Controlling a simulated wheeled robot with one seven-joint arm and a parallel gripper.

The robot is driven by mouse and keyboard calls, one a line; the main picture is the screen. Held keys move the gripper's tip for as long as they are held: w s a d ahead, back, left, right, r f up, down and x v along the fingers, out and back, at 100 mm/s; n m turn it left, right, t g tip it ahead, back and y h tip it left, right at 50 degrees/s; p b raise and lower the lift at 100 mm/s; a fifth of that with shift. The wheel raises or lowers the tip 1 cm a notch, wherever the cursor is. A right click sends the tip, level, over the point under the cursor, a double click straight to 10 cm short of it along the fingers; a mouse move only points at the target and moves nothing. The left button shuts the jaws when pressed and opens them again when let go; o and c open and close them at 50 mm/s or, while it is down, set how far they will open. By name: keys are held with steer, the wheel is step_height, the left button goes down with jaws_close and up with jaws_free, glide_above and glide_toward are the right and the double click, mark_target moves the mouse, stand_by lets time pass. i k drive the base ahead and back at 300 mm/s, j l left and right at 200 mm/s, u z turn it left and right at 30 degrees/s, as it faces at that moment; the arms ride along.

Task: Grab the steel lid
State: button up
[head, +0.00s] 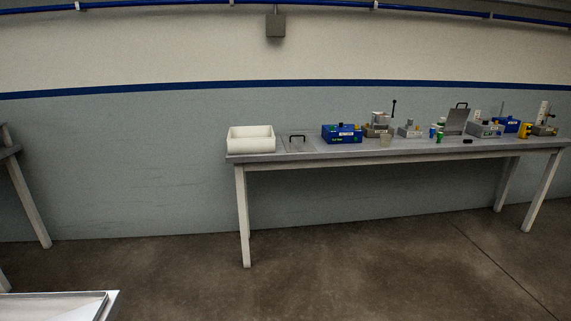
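A flat grey steel lid (300,147) with a black handle lies on the long table (400,152), between a white tub and a blue box. A second grey metal plate (457,122) with a black handle on its top edge stands tilted farther right on the same table. Both look like lids; I cannot tell from here which one is meant. My gripper is not in view.
A white tub (251,140) stands at the table's left end. A blue box (342,134), bath-like units and small bottles crowd the right. Another table (25,190) is at far left; a metal-edged surface (70,300) is lower left. The floor before the long table is clear.

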mark_target(293, 143)
steer(key=i, duration=2.55)
steer(key=i+u, duration=0.15)
steer(key=i, duration=0.55)
steer(key=i+l, duration=0.2)
steer(key=i, duration=0.45)
steer(key=i+j+u, duration=0.05)
